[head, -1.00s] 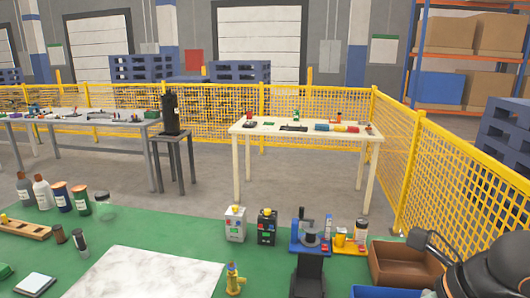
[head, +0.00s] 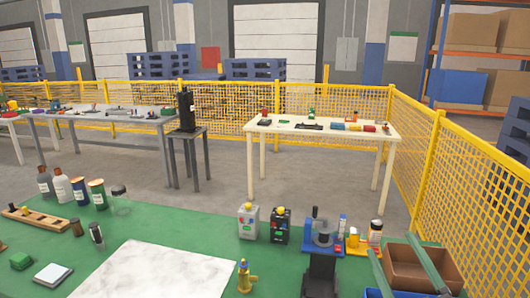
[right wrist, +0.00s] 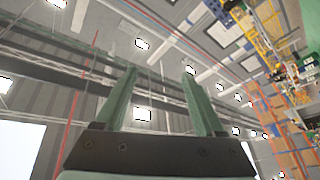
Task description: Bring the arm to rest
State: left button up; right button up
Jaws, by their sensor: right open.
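My right gripper (head: 391,244) is at the lower right of the head view, in front of the brown bin. Its two green fingers are apart and point upward, with nothing between them. In the right wrist view my right gripper (right wrist: 159,70) also shows open and empty, against the ceiling and its lights. My left gripper is not in view.
A green bench (head: 185,222) spans the front, with a marbled white sheet (head: 145,270). A brown bin (head: 440,268), a blue fixture (head: 320,235), two small boxes (head: 248,222) and a brass valve (head: 245,277) stand around the right. Yellow mesh fencing is behind.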

jog(key=s+d+f+m+g+h, duration=0.2)
jog(key=f+m+g, duration=0.15)
jog(key=f, duration=0.55)
jog(key=s+d+f+m+g+h, duration=0.25)
jog(key=f+g, duration=0.25)
jog(key=f, duration=0.5)
jog(key=s+a+f+g+y, duration=0.1)
jog(key=s+a+f+g, duration=0.1)
jog(key=s+f+g, duration=0.45)
jog(key=s+a+f+g+y, duration=0.2)
jog(key=s+a+f+g, duration=0.1)
jog(key=s+f, duration=0.5)
jog(key=w+a+f+t+y, duration=0.1)
jog(key=w+a+f+t, duration=0.2)
jog(key=f, duration=0.6)
jog(key=t, duration=0.2)
jog(key=shift+a+t, duration=0.35)
jog(key=shift+t, duration=0.05)
jog(key=shift+f+y, duration=0.1)
jog(key=shift+y, duration=0.15)
